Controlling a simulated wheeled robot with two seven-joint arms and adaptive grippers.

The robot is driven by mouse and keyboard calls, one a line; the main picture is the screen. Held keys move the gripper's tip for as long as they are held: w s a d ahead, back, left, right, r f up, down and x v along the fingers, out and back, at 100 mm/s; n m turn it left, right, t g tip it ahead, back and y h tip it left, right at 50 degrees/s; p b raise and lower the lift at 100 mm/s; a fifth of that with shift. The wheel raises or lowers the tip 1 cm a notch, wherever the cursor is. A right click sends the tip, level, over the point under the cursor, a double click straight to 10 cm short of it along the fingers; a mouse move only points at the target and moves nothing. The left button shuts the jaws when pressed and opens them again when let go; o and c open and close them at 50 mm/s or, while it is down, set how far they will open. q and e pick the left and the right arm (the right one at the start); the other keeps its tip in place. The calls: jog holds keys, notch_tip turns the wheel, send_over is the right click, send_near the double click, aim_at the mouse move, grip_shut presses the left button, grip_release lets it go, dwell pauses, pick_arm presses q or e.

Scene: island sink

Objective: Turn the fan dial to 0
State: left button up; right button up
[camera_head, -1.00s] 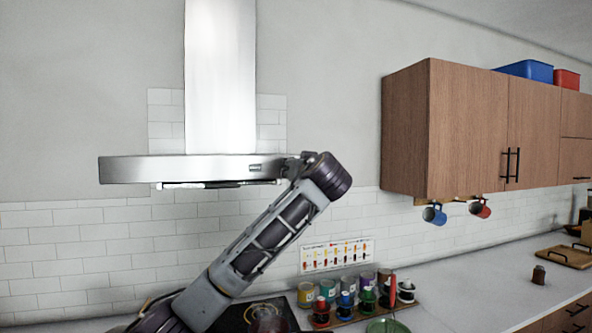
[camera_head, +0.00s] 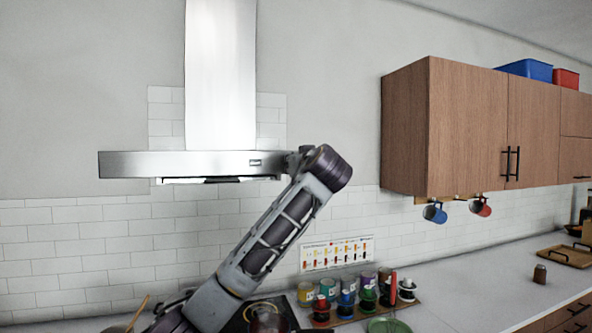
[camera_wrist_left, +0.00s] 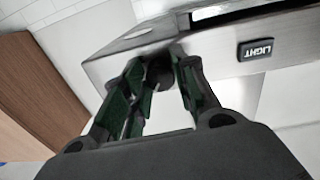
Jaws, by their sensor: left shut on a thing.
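The range hood (camera_head: 190,165) is a flat silver box under a tall chimney, high on the wall. My left gripper (camera_wrist_left: 163,82) is at the hood's right end and is shut on the fan dial (camera_wrist_left: 160,72). The dial is small, dark and round, and the fingers partly hide it in the left wrist view. Its marks and setting cannot be read. In the head view my left arm reaches up to the hood, and its wrist hides the dial. My right gripper is not in view.
A dark LIGHT button (camera_wrist_left: 257,50) is on the hood face beside the fingers. A wooden wall cabinet (camera_head: 406,130) hangs to the right, with a blue mug (camera_head: 434,213) and a red mug (camera_head: 480,206) under it. Several jars (camera_head: 328,288) stand on the counter below my arm.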

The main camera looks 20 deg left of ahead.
pick_arm(q)
jog(key=shift+w+d+n+b, duration=0.1)
jog(key=shift+n+b, duration=2.5)
jog(key=shift+n, duration=1.1)
jog(key=o, duration=1)
jog(key=v, duration=1.2)
jog(key=shift+f, duration=0.2)
